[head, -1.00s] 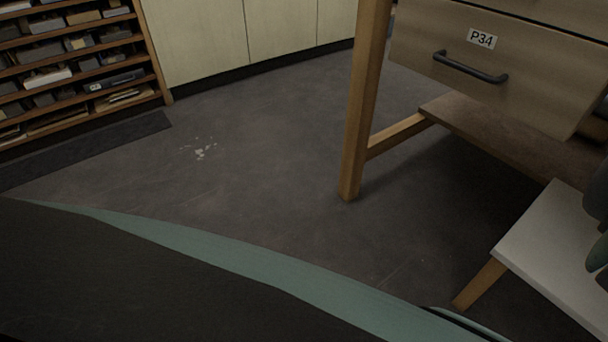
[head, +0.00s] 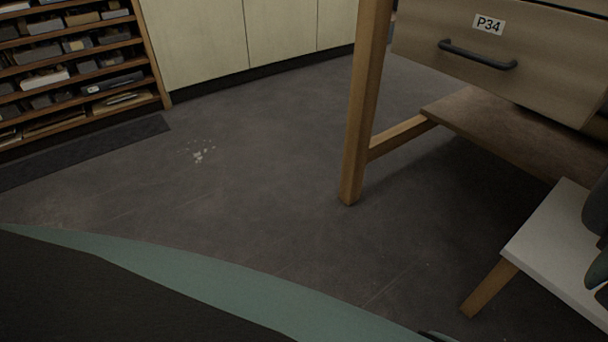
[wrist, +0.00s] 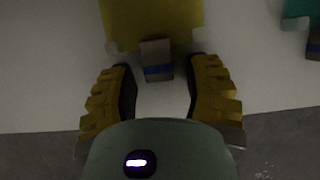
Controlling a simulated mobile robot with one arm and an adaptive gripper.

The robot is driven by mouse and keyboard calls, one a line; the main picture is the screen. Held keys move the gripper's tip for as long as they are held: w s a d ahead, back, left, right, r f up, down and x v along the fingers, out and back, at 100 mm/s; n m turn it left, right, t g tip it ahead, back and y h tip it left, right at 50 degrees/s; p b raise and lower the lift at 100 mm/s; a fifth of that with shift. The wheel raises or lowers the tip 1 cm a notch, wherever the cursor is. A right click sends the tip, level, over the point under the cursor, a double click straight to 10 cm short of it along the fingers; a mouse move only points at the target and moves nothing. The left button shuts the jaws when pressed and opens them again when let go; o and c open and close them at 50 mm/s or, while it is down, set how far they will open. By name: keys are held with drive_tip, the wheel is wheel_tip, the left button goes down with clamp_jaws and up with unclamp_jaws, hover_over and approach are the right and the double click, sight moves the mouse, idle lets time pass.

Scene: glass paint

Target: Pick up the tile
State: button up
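My gripper (wrist: 164,70) is in the wrist view with its two yellow ribbed fingers spread apart. A small grey block with a blue stripe (wrist: 156,60) lies at the gap between the fingertips, and I see no finger touching it. A flat yellow piece (wrist: 150,22) with pale corner bits lies just beyond the block on a white surface (wrist: 60,80). I cannot tell for certain which of these is the tile. In the head view my gripper cannot be made out clearly.
A teal piece (wrist: 296,12) and a brown block (wrist: 314,43) sit at the wrist view's right edge. The head view shows a low white table (head: 550,235), a wooden desk with drawer P34 (head: 480,62), a shelf (head: 75,70) and open grey floor (head: 250,190).

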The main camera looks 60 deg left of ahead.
clamp_jaws()
idle(0.3)
drive_tip(key=shift+r, duration=0.1)
